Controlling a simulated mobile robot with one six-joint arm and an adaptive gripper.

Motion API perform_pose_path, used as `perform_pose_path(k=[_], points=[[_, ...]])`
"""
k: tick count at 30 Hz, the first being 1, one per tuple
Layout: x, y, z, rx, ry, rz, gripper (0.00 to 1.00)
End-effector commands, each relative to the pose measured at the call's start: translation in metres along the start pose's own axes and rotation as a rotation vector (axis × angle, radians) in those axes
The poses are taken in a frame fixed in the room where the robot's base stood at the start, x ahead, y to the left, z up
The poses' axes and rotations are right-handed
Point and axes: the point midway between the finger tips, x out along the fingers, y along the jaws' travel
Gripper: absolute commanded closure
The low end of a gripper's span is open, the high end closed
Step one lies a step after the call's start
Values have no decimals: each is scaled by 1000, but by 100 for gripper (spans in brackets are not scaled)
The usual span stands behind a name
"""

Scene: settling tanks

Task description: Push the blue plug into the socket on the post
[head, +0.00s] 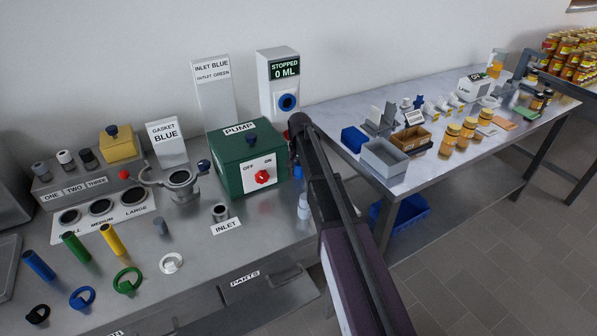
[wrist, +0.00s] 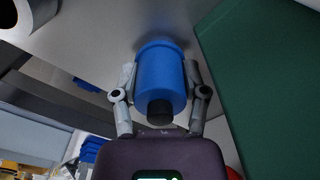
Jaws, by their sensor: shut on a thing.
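The blue plug (wrist: 162,72), a blue cylinder with a black end, is between the two grey fingers of my gripper (wrist: 160,82) in the wrist view. The fingers are shut on its sides. In the head view my arm hides most of the gripper; a small blue patch (head: 297,172) shows at the arm's left edge, beside the green pump box. The white post (head: 267,75) stands behind the pump, with a display reading STOPPED 0 ML. Its round blue socket (head: 288,102) has a dark centre and is empty. The plug is apart from it.
The green pump box (head: 240,165) with a red knob stands left of my arm, and also fills the right of the wrist view (wrist: 265,75). A tall white sign (head: 213,105) stands left of the post.

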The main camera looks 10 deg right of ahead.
Motion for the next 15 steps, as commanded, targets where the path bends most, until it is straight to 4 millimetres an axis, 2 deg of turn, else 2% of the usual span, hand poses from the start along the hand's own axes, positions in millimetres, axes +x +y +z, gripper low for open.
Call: perform_pose_path(k=[15], points=[[-16,1,-1,1,0,0,100]])
